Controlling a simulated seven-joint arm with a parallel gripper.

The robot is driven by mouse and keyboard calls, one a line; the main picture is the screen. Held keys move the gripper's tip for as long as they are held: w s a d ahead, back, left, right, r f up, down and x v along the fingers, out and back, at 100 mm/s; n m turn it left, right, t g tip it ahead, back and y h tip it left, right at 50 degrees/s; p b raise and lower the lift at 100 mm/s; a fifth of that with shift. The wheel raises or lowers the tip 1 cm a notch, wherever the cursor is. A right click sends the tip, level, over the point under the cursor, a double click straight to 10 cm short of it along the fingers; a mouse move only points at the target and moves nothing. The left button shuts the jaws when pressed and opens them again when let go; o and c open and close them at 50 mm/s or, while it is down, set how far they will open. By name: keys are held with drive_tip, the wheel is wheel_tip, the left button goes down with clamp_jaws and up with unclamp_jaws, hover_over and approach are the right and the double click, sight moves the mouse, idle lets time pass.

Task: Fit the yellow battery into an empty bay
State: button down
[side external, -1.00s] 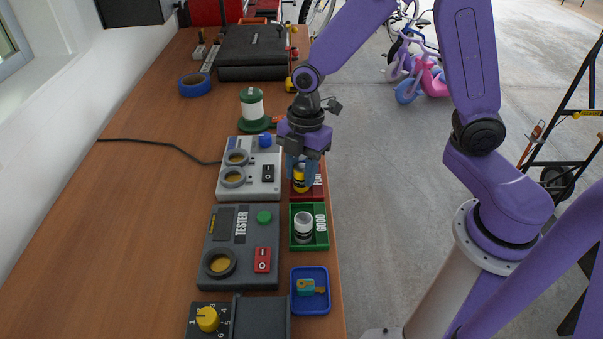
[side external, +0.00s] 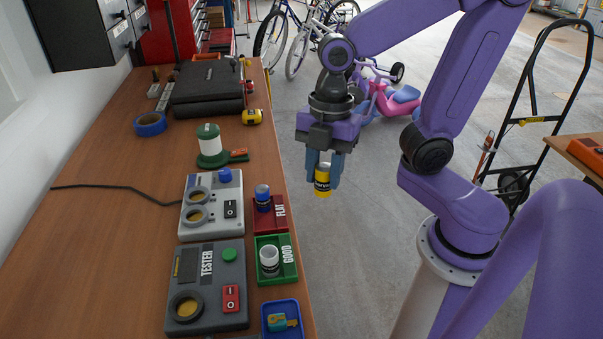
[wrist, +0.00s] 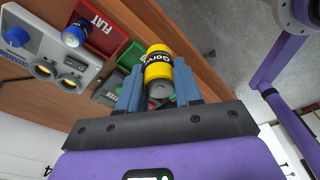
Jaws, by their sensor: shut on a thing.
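My gripper (side external: 323,172) is shut on the yellow battery (side external: 322,183), which has a black band. The battery hangs roughly upright, to the right of the bench edge. In the wrist view the battery (wrist: 158,70) lies between both fingers. The light grey charger (side external: 205,228) has two round bays, the upper bay (side external: 199,194) and the lower bay (side external: 195,216). Both look empty, with gold-coloured bottoms. It also has a blue knob and a black switch. My gripper is to the right of the charger and apart from it.
A blue battery (side external: 263,197) stands in the red FLAT tray (side external: 271,224). A white battery (side external: 269,261) stands in the green GOOD tray (side external: 281,274). The dark tester (side external: 206,262) has one round socket. A green-and-white spool (side external: 208,146) stands behind the charger.

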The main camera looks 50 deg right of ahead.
drive_tip(key=shift+s+d+r, duration=0.25)
drive_tip(key=shift+s+r, duration=0.15)
drive_tip(key=shift+s, duration=0.35)
drive_tip(key=shift+w+a+r, duration=0.1)
drive_tip(key=shift+a+r, duration=0.05)
drive_tip(key=w+a+r, duration=0.1)
drive_tip(key=w+a, duration=0.7)
drive_tip(key=w, duration=0.4)
drive_tip(key=w+a+f, duration=0.2)
drive_tip(key=w+a, duration=0.1)
drive_tip(key=w, duration=0.3)
drive_tip(key=w+a+f, duration=0.3)
drive_tip(key=w, duration=0.3)
drive_tip(key=shift+d+f, duration=0.2)
drive_tip(key=shift+f, duration=2.55)
drive_tip(key=shift+f, duration=0.55)
drive_tip(key=c, duration=1)
unclamp_jaws()
drive_tip(key=shift+c, duration=0.2)
